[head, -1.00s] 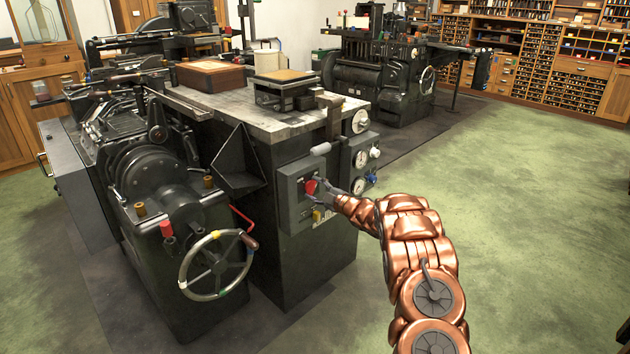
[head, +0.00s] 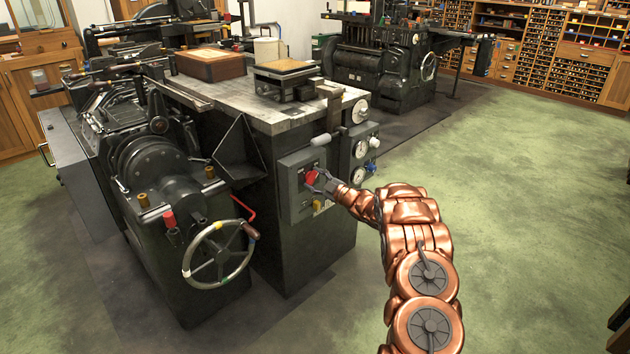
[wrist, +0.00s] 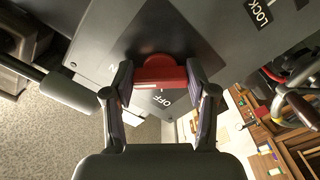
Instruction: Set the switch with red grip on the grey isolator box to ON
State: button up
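The grey isolator box (head: 298,192) is mounted on the front of the dark machine cabinet. Its red grip (head: 311,177) sits on the box face and also shows in the wrist view (wrist: 160,68). An OFF label (wrist: 162,101) is just below the grip in the wrist view; a partly hidden label ending in N is to its left, and LOCK is at upper right. My gripper (wrist: 160,78) has its fingers spread, one on each side of the red grip, very close to its ends. I cannot tell whether they touch it.
A grey rounded bar (head: 320,139) juts out just above the box. Gauges (head: 360,149) are to its right. A handwheel (head: 218,255) and a red lever (head: 242,207) are to the left.

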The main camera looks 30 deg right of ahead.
jog(key=o, duration=0.4)
jog(key=shift+s, duration=0.1)
jog(key=v, duration=1.1)
jog(key=shift+s+d, duration=0.15)
jog(key=shift+s, duration=0.25)
